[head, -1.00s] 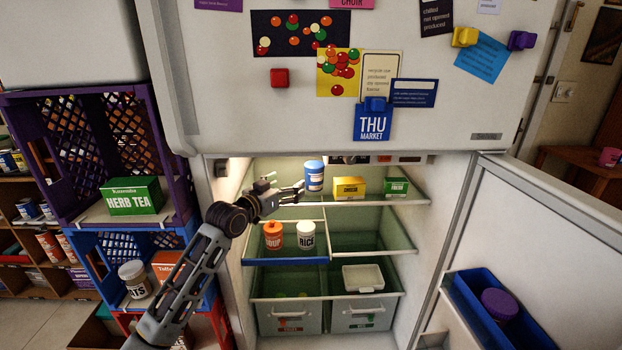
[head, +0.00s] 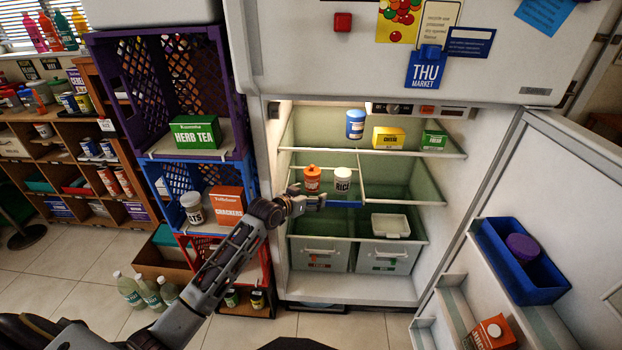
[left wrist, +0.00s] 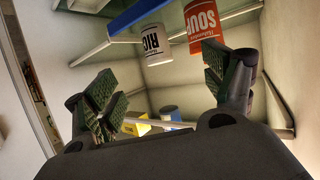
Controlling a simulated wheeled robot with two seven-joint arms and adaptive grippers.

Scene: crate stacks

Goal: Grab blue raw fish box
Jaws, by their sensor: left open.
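I cannot make out a blue box labelled raw fish. A blue round container (head: 355,124) stands on the fridge's upper shelf, left of a yellow box (head: 388,138) and a green box (head: 434,140). My left gripper (head: 312,202) is open and empty in front of the middle shelf, just below the soup container (head: 312,179) and the rice container (head: 343,180). In the left wrist view, nothing is between the open fingers (left wrist: 165,88); the soup (left wrist: 203,20) and rice (left wrist: 155,45) containers hang inverted beyond them. My right gripper is not in view.
The fridge door (head: 560,190) stands open at right, with a blue bin (head: 512,272) on it. Stacked crates (head: 170,160) stand close to the left. White-fronted drawers (head: 320,258) and a white tray (head: 391,225) lie low in the fridge.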

